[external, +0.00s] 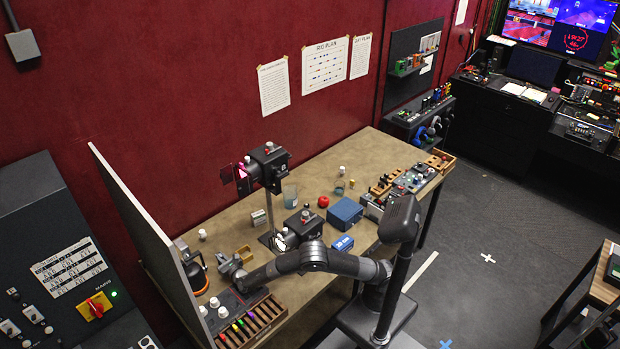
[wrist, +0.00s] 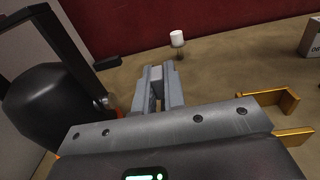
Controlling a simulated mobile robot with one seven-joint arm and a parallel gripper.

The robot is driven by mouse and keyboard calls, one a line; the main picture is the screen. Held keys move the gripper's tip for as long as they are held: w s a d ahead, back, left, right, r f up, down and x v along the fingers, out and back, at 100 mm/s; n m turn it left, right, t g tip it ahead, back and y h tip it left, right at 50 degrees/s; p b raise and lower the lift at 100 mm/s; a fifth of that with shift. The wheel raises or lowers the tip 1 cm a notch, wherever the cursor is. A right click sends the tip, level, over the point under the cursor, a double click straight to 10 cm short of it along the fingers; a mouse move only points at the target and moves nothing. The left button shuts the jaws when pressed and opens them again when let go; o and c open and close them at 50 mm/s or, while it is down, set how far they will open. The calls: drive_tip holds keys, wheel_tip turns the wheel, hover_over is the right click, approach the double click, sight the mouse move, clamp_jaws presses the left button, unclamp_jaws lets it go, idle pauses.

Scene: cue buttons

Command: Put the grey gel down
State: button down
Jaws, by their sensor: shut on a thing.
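My gripper (external: 226,263) is over the left part of the wooden table, beyond the wooden slotted rack (external: 262,322). In the wrist view my gripper (wrist: 160,82) points away over the tabletop, its two grey fingers close together. It is shut on the grey gel, which is hard to tell apart from the grey fingers. The rack holds several coloured pieces, among them red, yellow, green and purple ones.
A brass bracket (wrist: 272,104) stands just right of my gripper. A black lamp-like object (wrist: 45,105) is close on the left. A white-topped knob (wrist: 177,38) stands ahead. A blue box (external: 345,213) and a red ball (external: 323,201) are further right.

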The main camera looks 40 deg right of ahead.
drive_tip(key=shift+f, duration=0.4)
drive_tip(key=shift+f, duration=0.15)
drive_tip(key=c, duration=1.5)
unclamp_jaws()
drive_tip(key=shift+s+r, duration=0.1)
drive_tip(key=shift+r, duration=0.1)
drive_tip(key=s, duration=1.2)
drive_tip(key=shift+w, duration=0.1)
